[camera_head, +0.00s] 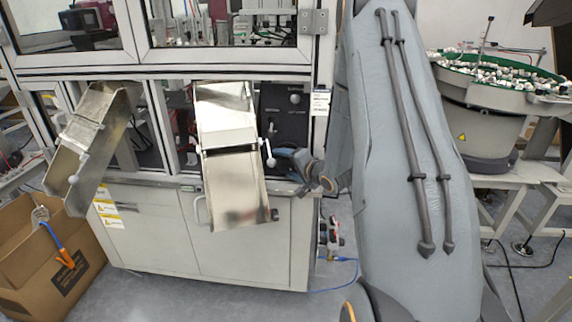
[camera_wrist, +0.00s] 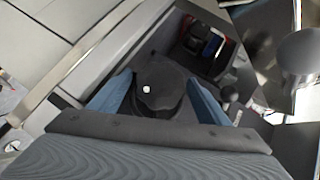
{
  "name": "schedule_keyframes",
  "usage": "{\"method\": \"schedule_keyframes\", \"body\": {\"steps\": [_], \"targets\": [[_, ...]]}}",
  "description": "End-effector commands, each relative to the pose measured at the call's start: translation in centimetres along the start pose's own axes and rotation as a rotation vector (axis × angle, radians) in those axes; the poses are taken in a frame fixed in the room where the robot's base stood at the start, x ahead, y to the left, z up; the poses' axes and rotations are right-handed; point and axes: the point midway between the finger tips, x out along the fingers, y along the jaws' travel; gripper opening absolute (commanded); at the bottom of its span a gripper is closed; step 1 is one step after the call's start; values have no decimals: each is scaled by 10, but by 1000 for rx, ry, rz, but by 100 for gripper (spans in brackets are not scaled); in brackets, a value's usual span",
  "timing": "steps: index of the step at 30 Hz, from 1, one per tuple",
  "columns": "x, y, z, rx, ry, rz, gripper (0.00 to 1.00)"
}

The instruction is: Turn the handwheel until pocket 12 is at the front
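My gripper (camera_head: 303,167) is at the front of the machine, beside the sheet-metal chute, below a black panel (camera_head: 284,105). In the wrist view its two blue fingers (camera_wrist: 160,84) stand apart, one on each side of a dark rounded part (camera_wrist: 158,100) with a small white dot. This part may be the handwheel or its hub; its rim is not clear. The fingertips lie close along its sides, but I cannot tell whether they press on it. No pocket numbers are readable, and the pocket at the front cannot be made out.
A metal chute (camera_head: 235,185) slopes down just left of my gripper, with a white-knobbed lever (camera_head: 270,153) at its edge. A second chute (camera_head: 85,145) hangs over a cardboard box (camera_head: 60,260). A round feeder bowl (camera_head: 490,100) full of caps stands right.

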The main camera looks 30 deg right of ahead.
Motion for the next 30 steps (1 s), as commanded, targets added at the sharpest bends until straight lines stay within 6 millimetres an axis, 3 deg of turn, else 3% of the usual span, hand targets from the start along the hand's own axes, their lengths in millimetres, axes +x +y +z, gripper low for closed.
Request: {"method": "schedule_keyframes", "body": {"steps": [8,21,30], "targets": [[-2,0,0,1,1,0,70],[-65,0,-2,1,3,0,70],[-78,0,0,0,0,0,70]]}}
